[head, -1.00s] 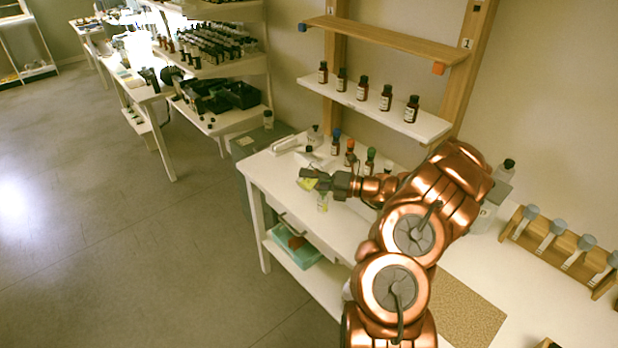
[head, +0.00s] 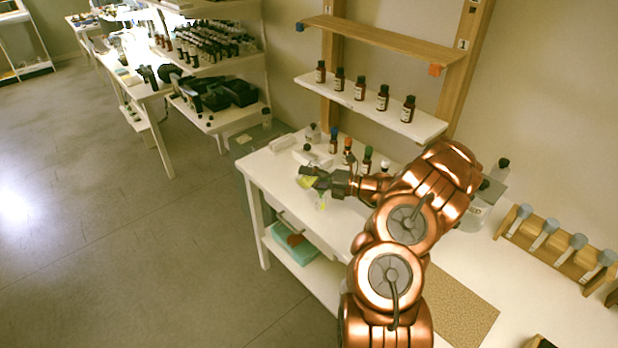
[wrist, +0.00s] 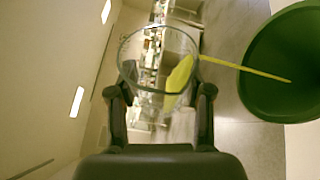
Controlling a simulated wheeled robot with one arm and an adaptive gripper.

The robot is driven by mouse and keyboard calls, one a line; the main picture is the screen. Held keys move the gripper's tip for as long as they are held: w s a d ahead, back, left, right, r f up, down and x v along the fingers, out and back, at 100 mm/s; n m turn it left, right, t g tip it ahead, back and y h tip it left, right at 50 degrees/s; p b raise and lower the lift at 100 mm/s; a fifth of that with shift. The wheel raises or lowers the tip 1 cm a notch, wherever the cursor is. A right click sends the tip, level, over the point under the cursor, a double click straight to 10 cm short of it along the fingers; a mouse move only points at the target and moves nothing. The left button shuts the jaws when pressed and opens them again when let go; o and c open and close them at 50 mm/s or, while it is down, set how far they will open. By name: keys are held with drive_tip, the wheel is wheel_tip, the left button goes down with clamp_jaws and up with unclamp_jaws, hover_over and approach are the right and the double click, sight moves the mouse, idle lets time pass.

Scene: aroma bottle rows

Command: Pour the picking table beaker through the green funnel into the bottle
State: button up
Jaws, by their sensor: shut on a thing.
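My gripper (wrist: 160,120) is shut on a clear glass beaker (wrist: 130,48), its fingers on either side of it. The beaker is tilted and holds yellow liquid (wrist: 180,74). A thin yellow stream runs from it toward the green funnel (wrist: 300,50) and ends over the funnel's wide mouth. In the head view my gripper (head: 312,180) is above the white table with the beaker (head: 321,199) at its fingers. The bottle under the funnel is hidden in the wrist view.
A shelf (head: 420,127) with several brown bottles hangs above. A wooden rack (head: 550,250) stands at the right. A yellow patch (head: 305,182) shows near my gripper.

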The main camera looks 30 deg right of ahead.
drive_tip(key=shift+w+d+r+m+p, duration=0.2)
drive_tip(key=shift+d+m+p, duration=0.3)
drive_tip(key=shift+p, duration=1)
idle(2.8)
drive_tip(key=shift+f+m+t, duration=0.35)
drive_tip(key=shift+m+t, duration=0.15)
drive_tip(key=shift+m, duration=0.5)
idle(2.7)
